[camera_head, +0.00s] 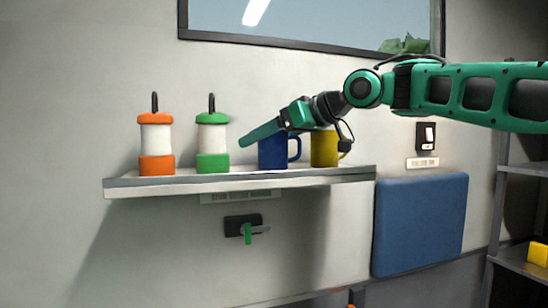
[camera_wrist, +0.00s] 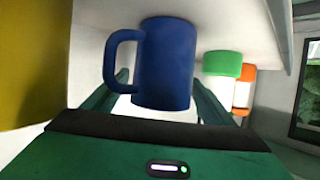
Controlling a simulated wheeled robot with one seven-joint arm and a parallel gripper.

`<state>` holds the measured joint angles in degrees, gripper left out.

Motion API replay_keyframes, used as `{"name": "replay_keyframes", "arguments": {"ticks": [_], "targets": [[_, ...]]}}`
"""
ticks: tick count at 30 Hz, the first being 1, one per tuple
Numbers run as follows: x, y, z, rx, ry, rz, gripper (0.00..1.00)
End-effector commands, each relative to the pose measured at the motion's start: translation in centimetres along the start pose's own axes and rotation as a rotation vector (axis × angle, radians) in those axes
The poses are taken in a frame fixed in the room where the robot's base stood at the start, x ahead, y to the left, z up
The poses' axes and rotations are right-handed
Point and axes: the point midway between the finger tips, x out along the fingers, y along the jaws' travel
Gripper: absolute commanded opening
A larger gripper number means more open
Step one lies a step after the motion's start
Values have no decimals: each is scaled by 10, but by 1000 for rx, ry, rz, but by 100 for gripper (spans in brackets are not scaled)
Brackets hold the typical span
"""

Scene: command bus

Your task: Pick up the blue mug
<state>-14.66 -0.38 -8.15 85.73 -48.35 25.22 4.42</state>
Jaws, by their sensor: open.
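The blue mug (camera_head: 271,156) stands upright on the wall shelf, with its handle on the right in the head view. My gripper (camera_head: 246,138) reaches in from the right at the height of the mug's rim and hides part of its top. In the wrist view the blue mug (camera_wrist: 166,65) fills the middle, with its handle on the left. My gripper's two fingers (camera_wrist: 162,92) are spread apart, one on each side of the mug. Whether they touch it cannot be told.
A yellow mug (camera_head: 323,150) stands close on the handle side. A green-and-white lantern (camera_head: 212,140) and an orange-and-white lantern (camera_head: 156,140) stand to the left on the shelf (camera_head: 240,182). The wall is close behind, and a window frame (camera_head: 300,45) is above.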

Motion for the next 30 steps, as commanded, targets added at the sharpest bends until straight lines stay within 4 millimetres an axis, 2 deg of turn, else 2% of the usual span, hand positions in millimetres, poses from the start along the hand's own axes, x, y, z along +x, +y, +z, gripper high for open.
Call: {"name": "replay_keyframes", "arguments": {"ticks": [3, 10, 11, 17, 30], "targets": [[9, 0, 0, 1, 0, -1, 78], [10, 0, 0, 0, 0, 0, 78], [10, 0, 0, 0, 0, 0, 76], [10, 0, 0, 0, 0, 0, 28], [6, -2, -5, -1, 0, 0, 27]]}}
